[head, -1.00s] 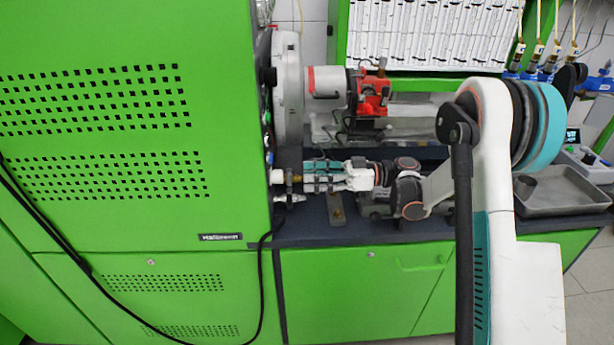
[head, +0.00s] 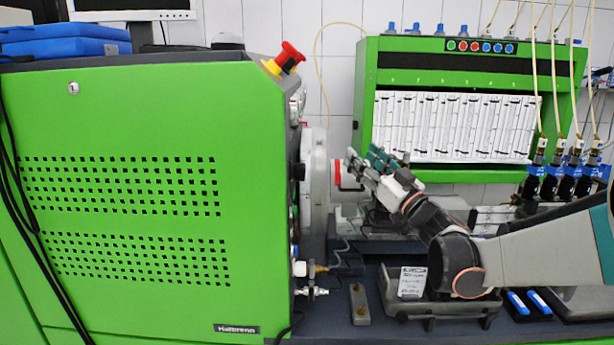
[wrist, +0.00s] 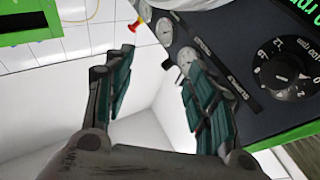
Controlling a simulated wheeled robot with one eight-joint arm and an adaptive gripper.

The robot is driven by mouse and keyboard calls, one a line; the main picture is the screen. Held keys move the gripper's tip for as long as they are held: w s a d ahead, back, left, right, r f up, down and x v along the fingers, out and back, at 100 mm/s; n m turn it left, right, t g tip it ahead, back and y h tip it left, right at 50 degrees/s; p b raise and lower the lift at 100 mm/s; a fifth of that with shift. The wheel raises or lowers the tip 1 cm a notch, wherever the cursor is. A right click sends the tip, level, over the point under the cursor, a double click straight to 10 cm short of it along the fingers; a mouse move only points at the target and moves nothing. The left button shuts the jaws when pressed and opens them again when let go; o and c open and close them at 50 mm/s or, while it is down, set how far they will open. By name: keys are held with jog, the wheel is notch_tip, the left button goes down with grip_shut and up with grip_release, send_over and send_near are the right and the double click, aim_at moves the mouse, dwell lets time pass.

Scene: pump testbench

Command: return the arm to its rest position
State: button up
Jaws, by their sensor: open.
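My gripper (head: 375,163) shows in the head view, small and pointing left, at the end of my arm, which comes in from the right edge. It is in front of the red-ringed cylinder (head: 343,182) in the picture, and I cannot tell how far apart they are. In the wrist view my gripper (wrist: 150,75) is open, with two dark fingers with teal pads spread wide. Nothing is between them.
The green machine cabinet (head: 140,130) fills the left. A grey tray (head: 445,308) with a white label stands on the bench below my arm. A green flow-meter cabinet (head: 460,75) stands behind. The wrist view shows a dark dial panel (wrist: 285,75) at the right.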

jog(key=s+d+r+m+t+h, duration=0.2)
jog(key=s+d+r+m+h, duration=0.15)
jog(key=d+m+h, duration=0.4)
jog(key=s+d+f+m+g+h, duration=0.2)
jog(key=s+d+f+g+h, duration=0.15)
jog(key=s+f+h, duration=0.45)
jog(key=s+a+f+n+g+y, duration=0.1)
jog(key=s+a+f+g, duration=0.1)
jog(key=s+f+g, duration=0.3)
jog(key=s+a+f+n+g+y, duration=0.1)
jog(key=s+f+g, duration=0.4)
jog(key=s+f, duration=0.8)
jog(key=s+a+y, duration=0.1)
jog(key=s+a, duration=0.1)
jog(key=s, duration=0.5)
jog(key=shift+s, duration=0.2)
